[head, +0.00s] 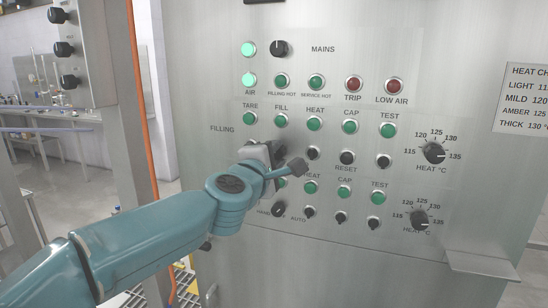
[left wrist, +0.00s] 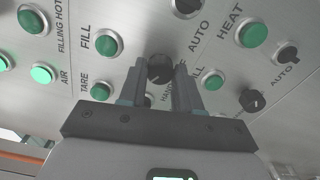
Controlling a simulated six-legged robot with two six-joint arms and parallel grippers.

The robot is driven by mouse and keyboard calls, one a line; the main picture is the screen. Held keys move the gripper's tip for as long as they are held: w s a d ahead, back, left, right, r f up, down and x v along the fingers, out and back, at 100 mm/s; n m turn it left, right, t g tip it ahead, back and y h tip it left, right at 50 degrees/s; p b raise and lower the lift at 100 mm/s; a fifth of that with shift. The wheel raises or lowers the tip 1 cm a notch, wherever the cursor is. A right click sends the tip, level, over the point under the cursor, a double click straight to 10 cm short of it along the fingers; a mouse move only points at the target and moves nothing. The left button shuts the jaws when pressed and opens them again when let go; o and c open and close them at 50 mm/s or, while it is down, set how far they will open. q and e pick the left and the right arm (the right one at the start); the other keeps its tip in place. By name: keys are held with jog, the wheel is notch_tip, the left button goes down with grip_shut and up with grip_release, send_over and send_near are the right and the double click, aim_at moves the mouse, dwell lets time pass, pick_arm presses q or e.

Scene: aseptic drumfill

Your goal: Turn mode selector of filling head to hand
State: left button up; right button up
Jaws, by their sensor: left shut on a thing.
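A steel control panel (head: 230,190) fills the middle of the head view, with rows of green buttons and black knobs. My left gripper (head: 276,158) is at the "FILLING" row, below the TARE and FILL buttons, and hides what is behind it there. In the left wrist view its two fingers stand on either side of a black selector knob (left wrist: 160,67), and they are shut on it. "HAND" lettering beside this knob is partly covered by a finger. My right gripper is in neither view.
Other black knobs sit close by, among them the RESET knob (head: 347,158) and the lower hand/auto knob (head: 278,209). Two heat dials stand at right, the upper one (head: 434,153) among them. An orange cable (head: 142,110) runs down at left. A shelf (head: 482,264) juts out at lower right.

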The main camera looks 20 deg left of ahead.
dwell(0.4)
pick_arm(q)
jog(key=o, duration=1)
jog(key=shift+o, duration=0.2)
jog(key=shift+s, duration=0.1)
jog(key=s, duration=1.6)
jog(key=shift+a, duration=0.25)
